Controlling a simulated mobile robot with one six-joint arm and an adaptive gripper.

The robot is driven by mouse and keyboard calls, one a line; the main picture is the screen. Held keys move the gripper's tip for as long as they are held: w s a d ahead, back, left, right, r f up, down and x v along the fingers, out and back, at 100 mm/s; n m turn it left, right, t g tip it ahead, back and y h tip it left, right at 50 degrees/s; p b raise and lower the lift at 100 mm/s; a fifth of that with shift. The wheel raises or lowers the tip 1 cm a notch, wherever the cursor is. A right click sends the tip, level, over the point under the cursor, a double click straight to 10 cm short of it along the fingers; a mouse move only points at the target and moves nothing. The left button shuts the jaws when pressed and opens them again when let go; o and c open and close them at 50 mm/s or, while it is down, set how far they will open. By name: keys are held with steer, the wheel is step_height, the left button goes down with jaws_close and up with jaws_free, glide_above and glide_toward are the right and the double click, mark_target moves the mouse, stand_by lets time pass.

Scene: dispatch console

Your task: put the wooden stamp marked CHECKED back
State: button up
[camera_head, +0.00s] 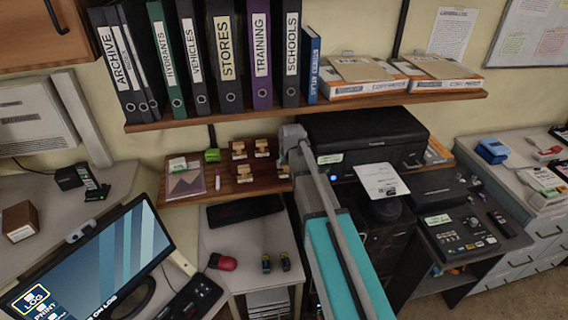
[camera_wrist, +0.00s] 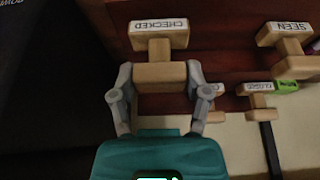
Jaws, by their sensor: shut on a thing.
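The wooden stamp marked CHECKED (camera_wrist: 159,45) is in the upper middle of the wrist view, its label facing the camera. My gripper (camera_wrist: 160,80) is shut on its wooden body, one grey finger on each side. In the head view my gripper (camera_head: 291,138) is at the right end of the small wooden shelf (camera_head: 216,190).
The SEEN stamp (camera_wrist: 290,45) is to the right in the wrist view, with smaller-looking stamps (camera_wrist: 260,95) below it. Other stamps (camera_head: 240,150) stand on the shelf near a green object (camera_head: 212,155). A black printer (camera_head: 363,135) is close on the right. Binders (camera_head: 227,60) line the shelf above.

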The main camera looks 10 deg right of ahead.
mark_target(285, 163)
steer(key=w, duration=0.3)
steer(key=shift+s+f+b, duration=0.15)
steer(key=shift+f+b, duration=0.35)
steer(key=shift+f, duration=0.1)
steer(key=shift+f+b, duration=0.2)
steer(key=shift+b, duration=0.1)
steer(key=shift+f, duration=0.2)
steer(key=o, duration=0.9)
steer(key=shift+r, duration=0.1)
steer(key=shift+r, duration=0.1)
steer(key=p+v, duration=1.1)
steer(key=v, duration=0.1)
steer(key=shift+s, duration=0.1)
